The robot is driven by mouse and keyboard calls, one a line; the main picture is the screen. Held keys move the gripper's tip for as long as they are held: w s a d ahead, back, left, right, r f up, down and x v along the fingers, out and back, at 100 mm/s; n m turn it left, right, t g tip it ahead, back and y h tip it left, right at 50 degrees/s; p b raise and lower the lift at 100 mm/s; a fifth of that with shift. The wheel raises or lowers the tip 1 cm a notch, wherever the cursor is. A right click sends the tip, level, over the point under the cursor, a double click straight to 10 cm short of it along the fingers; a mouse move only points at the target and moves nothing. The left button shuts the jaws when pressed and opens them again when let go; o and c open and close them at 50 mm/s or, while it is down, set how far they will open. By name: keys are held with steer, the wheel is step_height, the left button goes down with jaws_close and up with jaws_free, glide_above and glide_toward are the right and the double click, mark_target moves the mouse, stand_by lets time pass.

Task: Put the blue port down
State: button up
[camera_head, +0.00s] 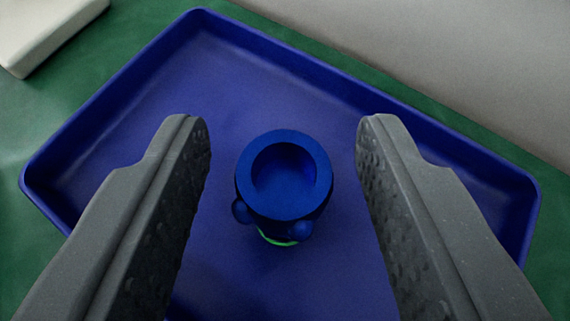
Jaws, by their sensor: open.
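The blue port (318,190) is a short round piece with a wide hollow in its top and small knobs low on its side. A thin green ring shows near its base. It stands upright in the blue tray (110,116), near the middle of the view. My gripper (284,135) is open, with one grey finger on each side of the port. A clear gap shows between the port and each finger, so neither touches it.
The tray has a low raised rim and lies on a green surface (60,110). Its floor around the port looks bare. A pale block (45,30) lies outside the tray at the upper left. A grey area (430,50) lies beyond the green edge at the upper right.

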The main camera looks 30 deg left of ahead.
steer(key=p+v, duration=0.1)
steer(key=v, duration=0.9)
steer(key=shift+f, duration=0.1)
